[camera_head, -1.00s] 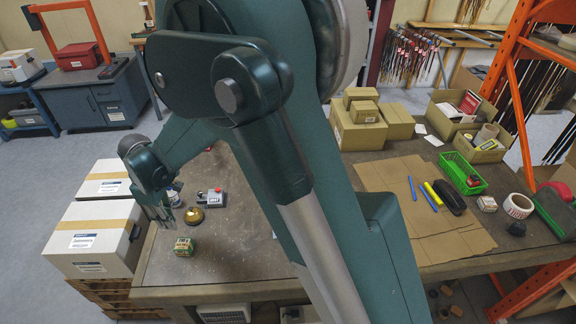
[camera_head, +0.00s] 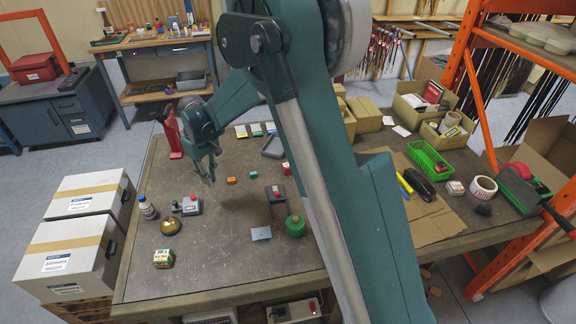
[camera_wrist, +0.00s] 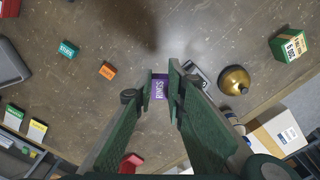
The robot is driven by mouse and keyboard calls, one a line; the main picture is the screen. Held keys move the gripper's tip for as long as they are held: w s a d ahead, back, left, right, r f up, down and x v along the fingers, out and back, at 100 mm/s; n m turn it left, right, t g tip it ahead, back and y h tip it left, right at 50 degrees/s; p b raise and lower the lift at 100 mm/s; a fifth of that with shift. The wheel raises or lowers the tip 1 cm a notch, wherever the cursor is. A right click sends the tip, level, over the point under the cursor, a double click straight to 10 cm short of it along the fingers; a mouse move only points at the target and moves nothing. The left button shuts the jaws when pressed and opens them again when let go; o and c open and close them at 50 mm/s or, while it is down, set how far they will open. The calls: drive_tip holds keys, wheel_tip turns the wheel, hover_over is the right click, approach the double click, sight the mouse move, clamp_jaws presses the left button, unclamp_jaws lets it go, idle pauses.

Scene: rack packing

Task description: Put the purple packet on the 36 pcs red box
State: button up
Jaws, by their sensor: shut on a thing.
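My gripper (camera_head: 209,178) is over the left part of the table in the head view. In the wrist view, its fingers (camera_wrist: 160,86) are shut on the purple packet (camera_wrist: 159,90), which reads "RINGS". I cannot make out the packet in the head view. A small red box (camera_head: 286,168) lies on the table to the right of the gripper; its print is too small to read, so I cannot confirm "36 pcs". The gripper is apart from it.
An orange box (camera_head: 231,180) and a teal box (camera_head: 253,175) lie between gripper and red box. A brass bell (camera_head: 170,228), a green box (camera_head: 163,259), a bottle (camera_head: 147,207) and a red stand (camera_head: 172,136) are nearby. Bare tabletop lies in front.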

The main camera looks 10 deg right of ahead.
drive_tip(key=w+d+m, duration=0.2)
drive_tip(key=w+d, duration=0.2)
drive_tip(key=d, duration=0.3)
drive_tip(key=w+d+m, duration=0.2)
drive_tip(key=w+d, duration=0.1)
drive_tip(key=d, duration=0.5)
drive_tip(key=r+m+p, duration=0.2)
drive_tip(key=m, duration=0.2)
hover_over(289, 167)
drive_tip(key=shift+w, duration=0.1)
drive_tip(key=shift+f, duration=0.15)
drive_tip(key=shift+a+f+b, duration=0.1)
drive_tip(key=shift+f+b, duration=0.4)
drive_tip(key=shift+f, duration=2.55)
drive_tip(key=shift+f, duration=0.15)
drive_tip(key=shift+f, duration=1.7)
drive_tip(key=shift+f+b, duration=0.15)
drive_tip(key=shift+b, duration=0.15)
